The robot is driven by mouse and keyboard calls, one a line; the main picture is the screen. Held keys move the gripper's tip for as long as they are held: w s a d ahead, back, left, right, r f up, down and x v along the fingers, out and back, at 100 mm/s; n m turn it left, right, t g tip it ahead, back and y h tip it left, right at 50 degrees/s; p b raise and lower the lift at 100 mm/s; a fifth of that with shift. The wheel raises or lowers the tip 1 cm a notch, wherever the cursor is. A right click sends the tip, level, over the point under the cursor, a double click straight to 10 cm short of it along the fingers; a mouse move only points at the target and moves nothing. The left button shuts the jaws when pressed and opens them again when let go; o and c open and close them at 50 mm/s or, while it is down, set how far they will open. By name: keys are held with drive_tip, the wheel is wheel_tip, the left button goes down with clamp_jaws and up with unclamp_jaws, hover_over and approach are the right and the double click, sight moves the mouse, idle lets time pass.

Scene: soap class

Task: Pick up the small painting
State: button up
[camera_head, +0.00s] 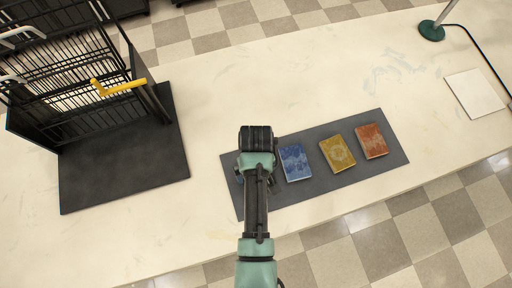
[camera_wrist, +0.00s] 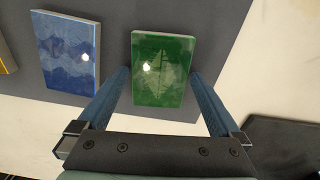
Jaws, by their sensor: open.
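Several small flat paintings lie on a dark grey mat (camera_head: 316,190). A green painting with a pale sailboat-like shape (camera_wrist: 163,50) lies between the two fingers of my gripper (camera_wrist: 160,76) in the wrist view. The fingers are open, one on each side of its near part; I cannot tell whether they touch it. My arm hides the green painting in the head view, where my gripper (camera_head: 256,178) is over the mat's left part. A blue painting (camera_head: 295,162) lies just right of it and also shows in the wrist view (camera_wrist: 68,52). Yellow (camera_head: 337,153) and orange-red (camera_head: 371,141) paintings lie farther right.
A black wire rack (camera_head: 70,75) with a yellow handle stands on a dark base (camera_head: 130,165) at the left. A white square (camera_head: 474,93) and a green-based stand (camera_head: 431,31) are at the right. The pale tabletop behind the mat is clear.

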drive_tip(key=shift+f, duration=0.25)
drive_tip(key=c, duration=1.1)
